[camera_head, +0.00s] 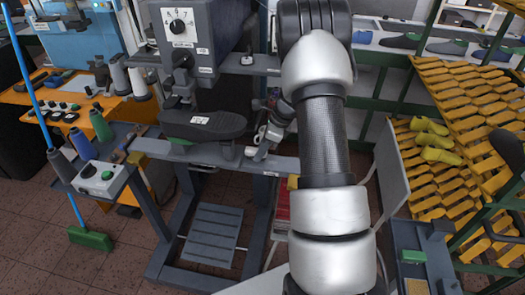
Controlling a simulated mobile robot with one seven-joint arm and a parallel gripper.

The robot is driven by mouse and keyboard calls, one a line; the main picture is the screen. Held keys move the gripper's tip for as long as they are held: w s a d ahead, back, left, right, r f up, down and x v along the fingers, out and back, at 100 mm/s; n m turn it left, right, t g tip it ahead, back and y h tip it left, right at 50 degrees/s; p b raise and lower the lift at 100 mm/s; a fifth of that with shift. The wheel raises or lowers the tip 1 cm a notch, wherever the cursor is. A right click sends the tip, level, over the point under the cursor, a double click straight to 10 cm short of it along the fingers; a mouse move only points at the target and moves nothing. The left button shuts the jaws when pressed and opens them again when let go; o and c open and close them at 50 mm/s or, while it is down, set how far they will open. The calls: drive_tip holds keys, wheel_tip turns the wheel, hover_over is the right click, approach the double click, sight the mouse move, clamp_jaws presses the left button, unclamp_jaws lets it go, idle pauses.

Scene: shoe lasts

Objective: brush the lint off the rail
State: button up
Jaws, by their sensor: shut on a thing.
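A grey horizontal bar (154,148), which may be the rail, crosses the front of the grey machine (225,40) below a black sole-shaped piece (203,125). A second grey bar (250,69) runs higher up. No lint can be made out on either. My arm covers the right ends of both bars. My gripper (262,142) seems to show just left of my arm, close above the right part of the lower bar. It is small and partly hidden. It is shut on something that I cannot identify. No hand brush can be made out clearly.
A green broom (90,239) with a blue handle stands at the left beside a cart (109,184) with thread cones. Yellow slatted racks (440,185) with yellow lasts (437,156) fill the right. A grey slatted pedal (211,235) lies low under the machine. Some tiled floor at lower left is clear.

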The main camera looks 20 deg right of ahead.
drive_tip(key=shift+r+p, duration=2)
drive_tip(key=shift+r, duration=1)
drive_tip(key=shift+r, duration=1.5)
